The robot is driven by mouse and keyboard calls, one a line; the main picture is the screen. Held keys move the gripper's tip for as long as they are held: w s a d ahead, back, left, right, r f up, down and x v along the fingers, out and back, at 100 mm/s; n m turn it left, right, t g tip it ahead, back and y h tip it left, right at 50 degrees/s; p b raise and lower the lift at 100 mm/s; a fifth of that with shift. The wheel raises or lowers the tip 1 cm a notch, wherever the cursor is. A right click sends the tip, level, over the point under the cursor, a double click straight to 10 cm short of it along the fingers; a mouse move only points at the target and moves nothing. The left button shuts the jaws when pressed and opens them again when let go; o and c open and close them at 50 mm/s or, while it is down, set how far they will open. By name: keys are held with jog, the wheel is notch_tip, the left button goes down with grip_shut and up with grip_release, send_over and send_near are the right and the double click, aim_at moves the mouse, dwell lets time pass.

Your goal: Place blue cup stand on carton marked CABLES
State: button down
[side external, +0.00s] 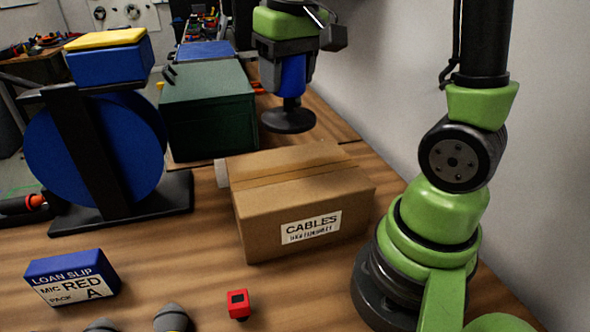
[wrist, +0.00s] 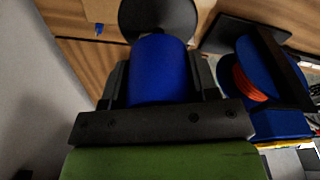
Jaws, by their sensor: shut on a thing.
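The blue cup stand (side external: 291,78) has a blue upper body and a round dark base. My gripper (side external: 284,62) is shut on its blue part and holds it upright in the air, above and behind the carton in the side view. In the wrist view, the blue body (wrist: 158,68) sits between the jaws of my gripper (wrist: 160,85), with the dark base beyond. The closed brown carton marked CABLES (side external: 300,192) stands on the wooden table, its label facing the side camera. Part of a brown surface shows at the top of the wrist view.
A dark green box (side external: 208,112) stands behind the carton. A blue cable reel on a black stand (side external: 95,150) is at the left. A LOAN SLIP box (side external: 72,280), a small red item (side external: 238,304) and grey rounded things (side external: 171,318) lie in front.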

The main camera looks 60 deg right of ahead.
jog(key=shift+s+d, duration=0.2)
jog(key=shift+s, duration=0.25)
notch_tip(320, 180, down, 10)
jog(key=shift+r, duration=0.15)
jog(key=shift+c, duration=2)
grip_release()
